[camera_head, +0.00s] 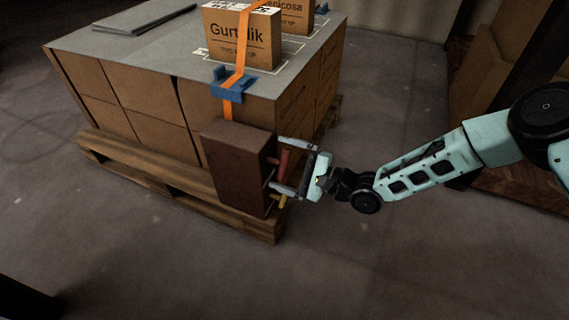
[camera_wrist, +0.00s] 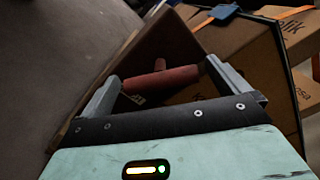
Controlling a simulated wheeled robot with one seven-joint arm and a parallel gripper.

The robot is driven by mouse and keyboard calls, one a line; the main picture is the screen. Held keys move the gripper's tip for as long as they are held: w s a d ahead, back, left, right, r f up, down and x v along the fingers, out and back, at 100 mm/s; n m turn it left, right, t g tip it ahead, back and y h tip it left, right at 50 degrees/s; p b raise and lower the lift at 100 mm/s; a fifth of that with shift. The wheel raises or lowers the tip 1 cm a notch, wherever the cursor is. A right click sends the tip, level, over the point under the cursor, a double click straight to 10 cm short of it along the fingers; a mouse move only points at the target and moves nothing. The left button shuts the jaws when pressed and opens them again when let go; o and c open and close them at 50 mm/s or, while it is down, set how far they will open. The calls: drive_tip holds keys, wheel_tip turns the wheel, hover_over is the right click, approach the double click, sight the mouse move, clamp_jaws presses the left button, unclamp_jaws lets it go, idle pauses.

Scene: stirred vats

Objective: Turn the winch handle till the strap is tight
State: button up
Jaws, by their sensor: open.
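A brown winch box (camera_head: 232,165) stands against the near corner of the loaded pallet. A red winch handle (camera_head: 284,161) sticks out from its right side. The orange strap (camera_head: 240,58) runs down over a carton and through a blue corner piece (camera_head: 232,84) to behind the winch box. My gripper (camera_head: 277,164) is open at the winch's right side, with one finger above the red handle and one below it. In the wrist view the red handle (camera_wrist: 160,79) lies between the spread fingers, with no clear contact. How taut the strap is, I cannot tell.
Cartons (camera_head: 140,138) under a grey sheet (camera_head: 120,45) stand on a wooden pallet (camera_head: 150,180). A carton labelled Gurtulik (camera_head: 236,40) stands on top. A small yellow part (camera_head: 283,201) shows below the lower finger. The floor (camera_head: 400,260) in front is clear.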

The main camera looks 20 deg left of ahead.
drive_tip(key=s+d+p, duration=0.1)
drive_tip(key=d+p, duration=0.4)
drive_tip(key=d, duration=1.2)
drive_tip(key=shift+s, duration=0.15)
drive_tip(key=shift+d, duration=0.1)
